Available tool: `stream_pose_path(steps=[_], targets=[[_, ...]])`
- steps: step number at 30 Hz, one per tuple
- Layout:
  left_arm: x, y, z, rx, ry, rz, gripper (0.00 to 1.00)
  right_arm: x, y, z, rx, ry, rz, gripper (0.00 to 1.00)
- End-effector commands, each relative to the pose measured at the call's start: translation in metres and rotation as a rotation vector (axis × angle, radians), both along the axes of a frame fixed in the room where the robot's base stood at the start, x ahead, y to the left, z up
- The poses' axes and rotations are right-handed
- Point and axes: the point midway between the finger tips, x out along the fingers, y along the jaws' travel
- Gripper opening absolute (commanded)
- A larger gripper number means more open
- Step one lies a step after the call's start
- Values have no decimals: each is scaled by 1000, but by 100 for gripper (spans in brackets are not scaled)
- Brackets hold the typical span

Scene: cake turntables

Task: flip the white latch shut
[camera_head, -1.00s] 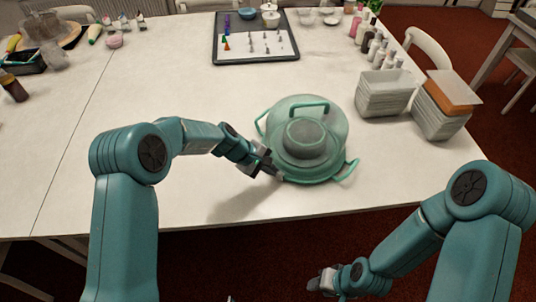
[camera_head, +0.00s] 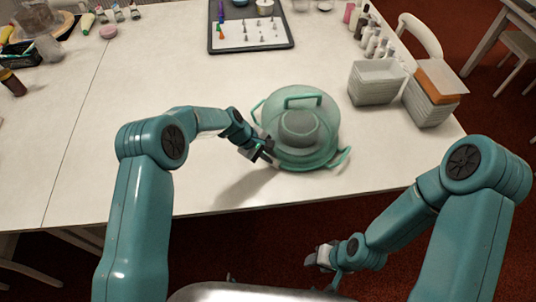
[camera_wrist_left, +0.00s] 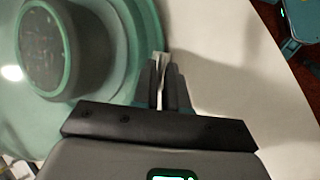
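A round carrier with a clear green dome (camera_head: 318,108), a green top handle and side handles stands near the table's front edge. A dark round object shows inside the dome, also in the left wrist view (camera_wrist_left: 62,45). A small white latch (camera_wrist_left: 160,60) is at the dome's rim in the left wrist view, at my left fingertips. My left gripper (camera_head: 268,155) is at the carrier's front left side, its fingers close together. Whether they pinch the latch or only touch it is unclear. My right gripper (camera_head: 318,258) is off the table's front edge, low, its fingers too small to read.
Bottles (camera_head: 372,42) line the back right. The table left of my left gripper is clear.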

Motion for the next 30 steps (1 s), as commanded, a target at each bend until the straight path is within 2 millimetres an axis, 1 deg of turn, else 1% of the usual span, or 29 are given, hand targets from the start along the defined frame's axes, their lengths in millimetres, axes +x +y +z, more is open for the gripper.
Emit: stream_pose_path(steps=[10, 14, 17, 24, 30], targets=[[0, 1, 1, 0, -1, -1, 31, 0, 0, 0, 0, 0, 0, 43], [0, 7, 10, 0, -2, 0, 31, 0, 0, -4, 0, 0, 0, 43], [-2, 18, 27, 1, -5, 2, 31, 0, 0, -9, 0, 0, 0, 43], [-9, 51, 81, 1, -6, 1, 31, 0, 0, -21, 0, 0, 0, 43], [-14, 73, 119, 1, -5, 1, 31, 0, 0, -27, 0, 0, 0, 43]])
